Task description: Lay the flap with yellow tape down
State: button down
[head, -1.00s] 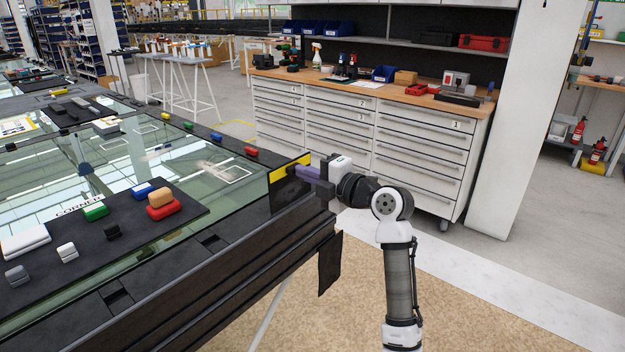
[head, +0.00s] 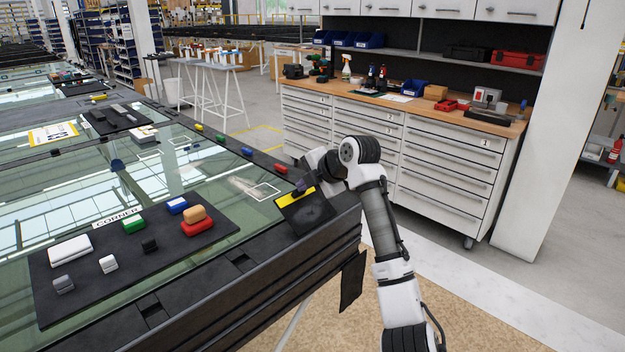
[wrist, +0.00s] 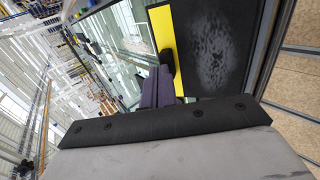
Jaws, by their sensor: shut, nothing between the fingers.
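The black flap with yellow tape (head: 308,214) is at the right end of the glass-topped table, in the head view. It looks flat or nearly flat, its worn dark face up. The yellow tape (head: 292,199) runs along its edge on the glass side. In the wrist view, the flap (wrist: 222,50) fills the upper right, with the tape (wrist: 161,30) on its left edge. My gripper (head: 299,187) is shut and empty at the taped edge. Its purple fingers (wrist: 153,92) also show in the wrist view. I cannot tell whether they touch the flap.
A second black flap (head: 353,281) hangs from the table's near right edge. A dark mat (head: 60,300) with several coloured blocks lies on the glass at left. Small coloured blocks line the far edge. A drawer cabinet (head: 440,165) stands behind, across an open floor strip.

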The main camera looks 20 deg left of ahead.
aim_at(292, 192)
jog(key=a+f, duration=0.1)
jog(key=w+a+f, duration=0.1)
jog(key=shift+a+h, duration=0.4)
jog(key=shift+x, duration=1.5)
jog(key=shift+s+d+f+b, duration=0.1)
jog(key=shift+f+b, duration=0.15)
jog(key=shift+b, duration=0.05)
